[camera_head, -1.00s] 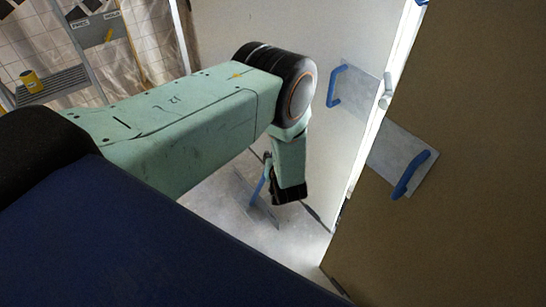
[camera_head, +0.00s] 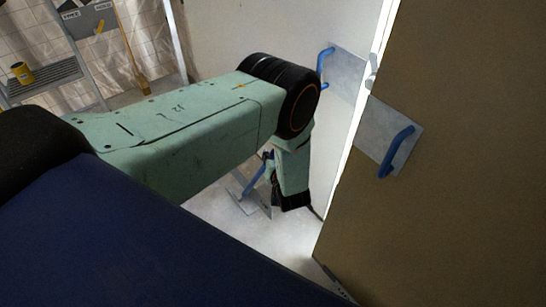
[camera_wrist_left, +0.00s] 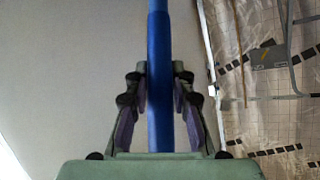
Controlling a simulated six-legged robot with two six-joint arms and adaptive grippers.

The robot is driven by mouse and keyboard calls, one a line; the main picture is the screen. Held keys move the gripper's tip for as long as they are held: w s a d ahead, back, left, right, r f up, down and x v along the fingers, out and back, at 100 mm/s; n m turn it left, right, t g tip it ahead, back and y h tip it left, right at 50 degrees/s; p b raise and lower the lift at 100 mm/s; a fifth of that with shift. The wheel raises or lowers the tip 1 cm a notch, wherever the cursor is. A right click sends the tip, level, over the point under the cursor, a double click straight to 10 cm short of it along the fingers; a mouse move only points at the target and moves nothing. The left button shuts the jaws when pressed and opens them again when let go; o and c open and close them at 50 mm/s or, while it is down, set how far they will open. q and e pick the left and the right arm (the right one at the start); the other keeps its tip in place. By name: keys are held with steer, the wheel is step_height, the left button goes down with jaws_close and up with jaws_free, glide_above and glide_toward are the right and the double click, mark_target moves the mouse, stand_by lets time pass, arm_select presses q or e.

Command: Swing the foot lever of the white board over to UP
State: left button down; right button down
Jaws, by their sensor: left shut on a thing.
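The white board (camera_head: 225,35) stands upright behind my left arm. Its foot lever (camera_head: 254,181) is a blue bar rising at a slant from a grey plate (camera_head: 262,209) low down. My left gripper (camera_head: 269,172) is at the upper part of this bar, partly hidden by my own wrist in the head view. In the left wrist view the blue bar (camera_wrist_left: 160,70) runs upright between the two fingers (camera_wrist_left: 160,105), which are shut on it. No UP marking is readable. My right gripper is not in view.
A brown board (camera_head: 470,150) with a blue handle (camera_head: 397,150) stands at the right. Another blue handle (camera_head: 323,65) is on the white board. A bright gap separates the boards. A metal frame with a yellow can (camera_head: 22,73) is at the far left.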

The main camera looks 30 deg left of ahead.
arm_select(q)
steer(key=shift+s+d+f, duration=0.25)
steer(key=shift+d+f, duration=0.15)
steer(key=shift+d, duration=0.05)
steer(key=c, duration=1.5)
jaws_free()
steer(key=o, duration=0.3)
steer(key=shift+r, duration=0.1)
steer(key=shift+o, duration=0.4)
steer(key=shift+w+a, duration=0.1)
steer(key=shift+r, duration=0.1)
steer(key=v, duration=0.7)
steer(key=shift+s+r, duration=0.1)
steer(key=shift+s, duration=0.2)
